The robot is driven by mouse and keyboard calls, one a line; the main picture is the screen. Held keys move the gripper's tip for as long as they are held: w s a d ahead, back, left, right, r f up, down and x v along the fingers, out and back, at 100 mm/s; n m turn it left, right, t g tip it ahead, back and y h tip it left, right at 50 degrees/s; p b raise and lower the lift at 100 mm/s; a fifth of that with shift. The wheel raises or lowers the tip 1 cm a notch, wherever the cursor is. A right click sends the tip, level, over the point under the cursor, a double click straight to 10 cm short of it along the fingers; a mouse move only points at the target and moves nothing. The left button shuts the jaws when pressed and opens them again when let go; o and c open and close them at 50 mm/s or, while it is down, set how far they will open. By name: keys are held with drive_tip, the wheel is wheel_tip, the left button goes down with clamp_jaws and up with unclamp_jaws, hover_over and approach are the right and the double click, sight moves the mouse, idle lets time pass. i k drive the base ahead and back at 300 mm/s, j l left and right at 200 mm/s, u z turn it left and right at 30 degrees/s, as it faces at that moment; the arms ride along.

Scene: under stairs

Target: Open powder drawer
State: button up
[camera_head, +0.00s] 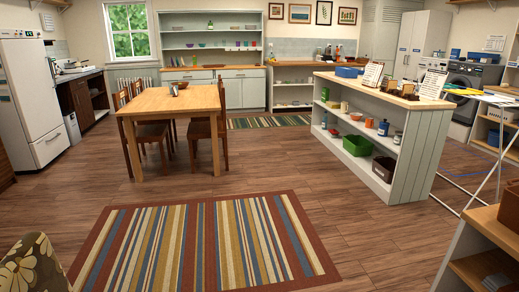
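A grey front-loading washing machine (484,74) stands at the far right, behind the end of the island. Its round door faces the room, and its lower part is partly hidden by a folding rack and the island. A powder drawer cannot be made out on it at this size. My gripper and arm are not in view.
A long island (400,125) with open shelves stands right of centre. A white folding rack (489,150) stands in front of the washer. A wooden table (172,102) with chairs is left of centre. The floor around the striped rug (205,245) is clear.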

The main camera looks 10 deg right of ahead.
sight(423, 63)
drive_tip(key=i+z, duration=0.15)
drive_tip(key=i, duration=0.45)
drive_tip(key=i+j+z, duration=0.15)
drive_tip(key=i, duration=0.45)
drive_tip(key=i+z, duration=0.3)
drive_tip(key=i, duration=0.25)
drive_tip(key=i+z, duration=0.3)
drive_tip(key=i, duration=0.25)
drive_tip(key=i+l, duration=0.1)
drive_tip(key=i, duration=1.7)
drive_tip(key=i+j+z, duration=0.15)
drive_tip(key=i, duration=0.45)
drive_tip(key=i+l, duration=0.1)
drive_tip(key=i, duration=0.5)
drive_tip(key=i+l, duration=0.15)
drive_tip(key=i, duration=0.5)
drive_tip(key=i+j+u, duration=0.1)
drive_tip(key=i+u, duration=0.25)
drive_tip(key=i, duration=0.2)
drive_tip(key=i+u, duration=0.3)
drive_tip(key=i, duration=0.25)
drive_tip(key=i+l+u, duration=0.1)
drive_tip(key=i+u, duration=0.25)
drive_tip(key=i, duration=2.1)
drive_tip(key=j+u, duration=0.05)
